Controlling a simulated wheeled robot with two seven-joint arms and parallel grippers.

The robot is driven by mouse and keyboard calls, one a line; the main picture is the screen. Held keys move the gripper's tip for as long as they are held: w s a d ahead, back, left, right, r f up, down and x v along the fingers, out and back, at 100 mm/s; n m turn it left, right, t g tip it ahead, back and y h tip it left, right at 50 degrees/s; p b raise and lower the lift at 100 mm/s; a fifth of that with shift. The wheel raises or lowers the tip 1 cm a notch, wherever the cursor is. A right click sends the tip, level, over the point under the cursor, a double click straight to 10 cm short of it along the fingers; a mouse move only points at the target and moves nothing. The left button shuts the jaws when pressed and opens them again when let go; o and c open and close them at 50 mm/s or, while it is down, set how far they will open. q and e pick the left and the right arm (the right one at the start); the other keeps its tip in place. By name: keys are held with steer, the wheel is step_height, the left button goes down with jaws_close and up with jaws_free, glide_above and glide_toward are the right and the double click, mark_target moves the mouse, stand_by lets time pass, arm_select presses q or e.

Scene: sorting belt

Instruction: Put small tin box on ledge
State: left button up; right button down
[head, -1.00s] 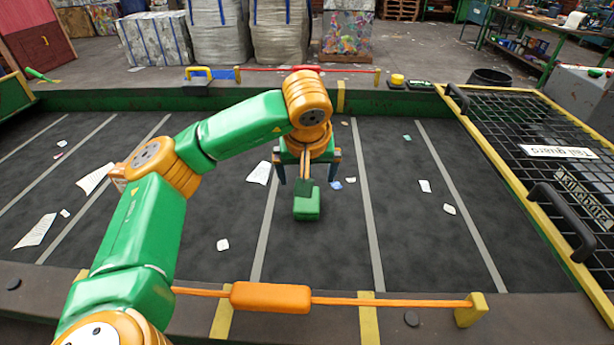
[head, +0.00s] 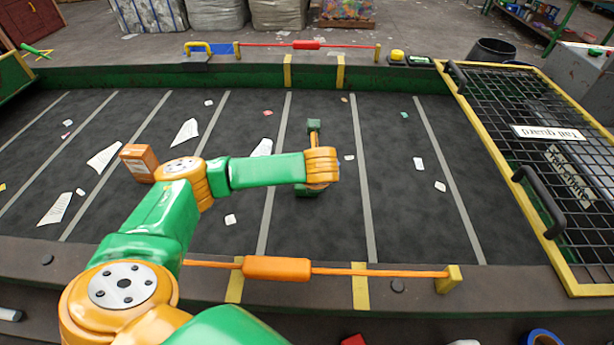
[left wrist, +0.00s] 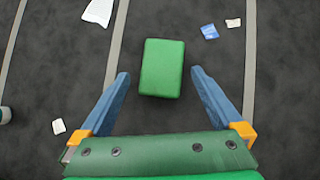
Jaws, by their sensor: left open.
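A green box (left wrist: 161,68), the likely small tin box, lies on the dark belt and shows whole in the left wrist view. In the head view it is mostly hidden under my wrist. My left gripper (left wrist: 160,74) is open, with one blue finger on each side of the box's lower end and a gap on both sides. In the head view my wrist hides the fingers. A flat brown ledge (head: 190,293) runs along the near side of the belt. My right gripper is not in view.
An orange bar (head: 277,268) on a rod runs low over the near edge. An orange box (head: 138,163) and several paper scraps lie on the belt. A yellow-framed mesh guard (head: 545,150) is at the right. A blue ring (head: 542,338) and a red piece (head: 354,340) lie at the bottom.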

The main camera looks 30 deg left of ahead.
arm_select(q)
steer(key=p+x, duration=0.1)
steer(key=x, duration=0.3)
steer(key=shift+w+f, duration=0.15)
steer(key=shift+w, duration=0.05)
steer(key=shift+w+a+f, duration=0.1)
steer(key=shift+w+f, duration=0.1)
steer(key=shift+f, duration=0.2)
steer(key=c, duration=1.4)
step_height(320, 180, up, 3)
steer(key=shift+b, duration=0.95)
steer(key=v, duration=0.4)
steer(key=s+b+v, duration=0.1)
steer(key=v, duration=0.3)
steer(key=shift+s, duration=0.2)
steer(key=shift+c, duration=0.2)
steer(key=s+d+r+p, duration=0.4)
steer(key=s+p, duration=0.1)
steer(key=s, duration=0.2)
steer(key=s+d+r+m+t+h, duration=0.1)
steer(key=d+r+m+h, duration=0.1)
steer(key=d+r+m, duration=0.1)
steer(key=d+r+m+t+h, duration=0.1)
steer(key=d+r+m+h, duration=0.2)
steer(key=r+m, duration=0.2)
step_height(320, 180, up, 4)
steer(key=shift+s+d+f+m, duration=0.15)
steer(key=shift+s+d+m, duration=0.15)
steer(key=shift+s, duration=0.1)
